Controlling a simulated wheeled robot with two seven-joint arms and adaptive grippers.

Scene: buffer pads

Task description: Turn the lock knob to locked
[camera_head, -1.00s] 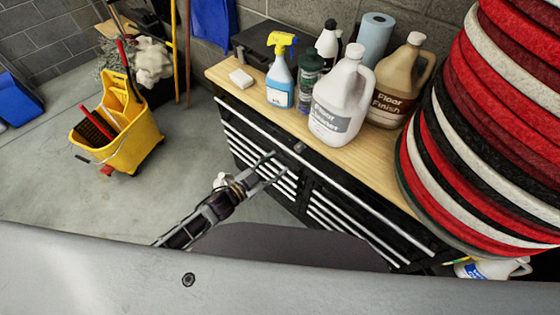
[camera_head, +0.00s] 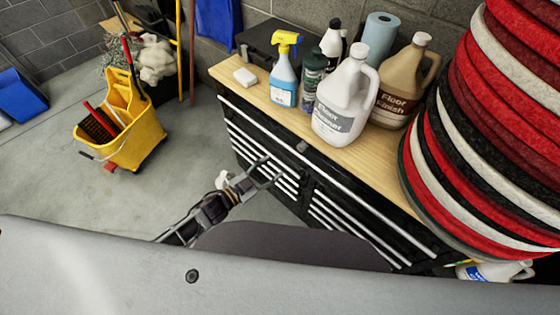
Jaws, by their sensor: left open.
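The lock knob (camera_head: 302,147) is a small grey round piece high on the front of the black tool chest (camera_head: 262,134), just below its wooden top. It is too small to tell which way it is turned. My left gripper (camera_head: 272,168) is open, with its two thin fingers spread and nothing between them. It is in front of the chest drawers, lower and left of the knob in the picture, and apart from the knob. My right gripper does not show.
The wooden top (camera_head: 375,168) carries a floor cleaner jug (camera_head: 340,105), a floor finish jug (camera_head: 403,80), a spray bottle (camera_head: 284,75) and other items. A tall stack of red, black and white pads (camera_head: 490,130) stands at the right. A yellow mop bucket (camera_head: 135,140) stands left on open floor.

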